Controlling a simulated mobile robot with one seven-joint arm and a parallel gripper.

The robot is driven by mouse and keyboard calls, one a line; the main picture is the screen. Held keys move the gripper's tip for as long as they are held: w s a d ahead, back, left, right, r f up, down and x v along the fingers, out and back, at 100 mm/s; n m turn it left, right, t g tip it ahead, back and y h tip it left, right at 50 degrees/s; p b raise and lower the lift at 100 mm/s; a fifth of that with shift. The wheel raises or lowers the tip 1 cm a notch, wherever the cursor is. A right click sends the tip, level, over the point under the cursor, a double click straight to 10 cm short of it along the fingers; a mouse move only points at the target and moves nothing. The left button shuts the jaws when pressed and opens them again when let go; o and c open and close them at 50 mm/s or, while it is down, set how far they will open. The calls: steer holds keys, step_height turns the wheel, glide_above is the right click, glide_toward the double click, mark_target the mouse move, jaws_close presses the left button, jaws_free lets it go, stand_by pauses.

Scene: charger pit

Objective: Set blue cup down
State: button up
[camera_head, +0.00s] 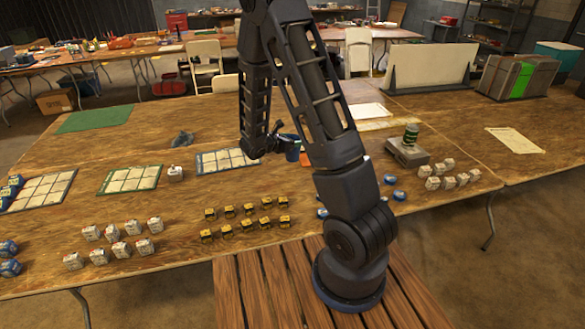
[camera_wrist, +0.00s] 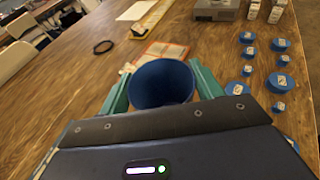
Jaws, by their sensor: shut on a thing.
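The blue cup (camera_wrist: 161,84) is in the wrist view, its open mouth facing the camera and its inside looking empty. My gripper (camera_wrist: 160,90) has a teal finger on each side of the cup and is shut on it. In the head view the blue cup (camera_head: 292,151) shows small beside my arm, just above or on the wooden table (camera_head: 150,205); I cannot tell whether its base touches. My gripper (camera_head: 287,148) is partly hidden there by my own arm.
A card with pale panels (camera_wrist: 158,54) lies just beyond the cup. Several blue discs (camera_wrist: 282,82) are to the right. A dark ring (camera_wrist: 103,47) lies left. Several yellow-black pieces (camera_head: 248,209) stand nearer, and a grey device (camera_head: 407,153) stands right. Bare table lies between them.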

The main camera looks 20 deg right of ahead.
step_height(320, 180, down, 13)
stand_by(0.8)
steer(key=shift+f, duration=0.1)
steer(key=o, duration=1)
